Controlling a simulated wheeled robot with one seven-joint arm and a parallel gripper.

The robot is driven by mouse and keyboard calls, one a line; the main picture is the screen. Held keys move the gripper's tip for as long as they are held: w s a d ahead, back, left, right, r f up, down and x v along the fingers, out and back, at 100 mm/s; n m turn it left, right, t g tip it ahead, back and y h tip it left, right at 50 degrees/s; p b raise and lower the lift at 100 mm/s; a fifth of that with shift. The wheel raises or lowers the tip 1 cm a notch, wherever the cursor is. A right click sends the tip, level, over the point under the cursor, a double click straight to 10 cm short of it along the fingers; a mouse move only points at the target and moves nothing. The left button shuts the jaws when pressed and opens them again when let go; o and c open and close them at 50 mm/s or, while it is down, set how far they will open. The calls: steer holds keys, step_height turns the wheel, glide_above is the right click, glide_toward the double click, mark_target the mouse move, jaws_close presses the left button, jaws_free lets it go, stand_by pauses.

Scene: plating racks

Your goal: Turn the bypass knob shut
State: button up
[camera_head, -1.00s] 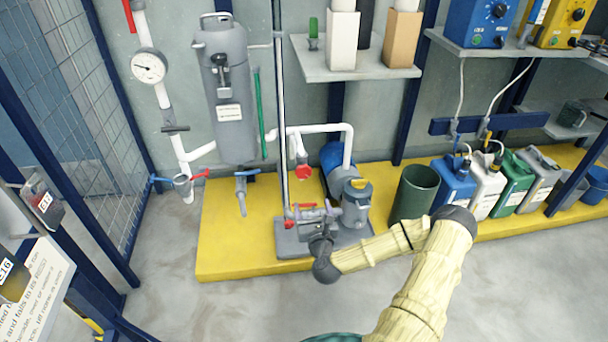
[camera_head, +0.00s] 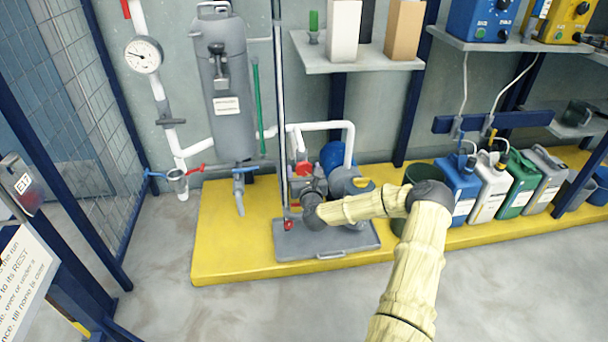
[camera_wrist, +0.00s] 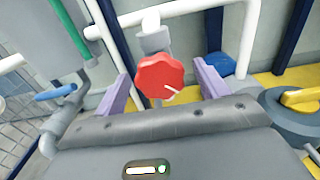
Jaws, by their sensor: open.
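The bypass knob is most likely the red lobed knob (camera_wrist: 160,76) with a pale mark near its lower right. It sits on a grey valve body under a white pipe. In the wrist view it lies between the two purple fingers of my gripper (camera_wrist: 163,82), with a gap on each side. My gripper is open; whether the tips reach past the knob's face is unclear. In the head view the red knob (camera_head: 303,169) shows just above my gripper (camera_head: 308,186), which hides its lower part.
A grey pump with a yellow cap (camera_head: 353,183) stands close on the right, also in the wrist view (camera_wrist: 302,100). A grey canister (camera_head: 225,90) and a blue-handled valve (camera_head: 241,172) are left. A thin upright post (camera_head: 279,120) stands beside the knob. The front floor is clear.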

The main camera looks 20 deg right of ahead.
steer(key=shift+w, duration=0.3)
steer(key=c, duration=1)
steer(key=shift+n+p, duration=0.35)
steer(key=shift+n, duration=0.05)
steer(key=shift+r+n+p, duration=0.1)
steer(key=shift+n+p, duration=0.75)
steer(key=shift+n, duration=0.25)
steer(key=shift+n+p, duration=0.85)
steer(key=shift+n, duration=0.85)
steer(key=shift+d, duration=0.1)
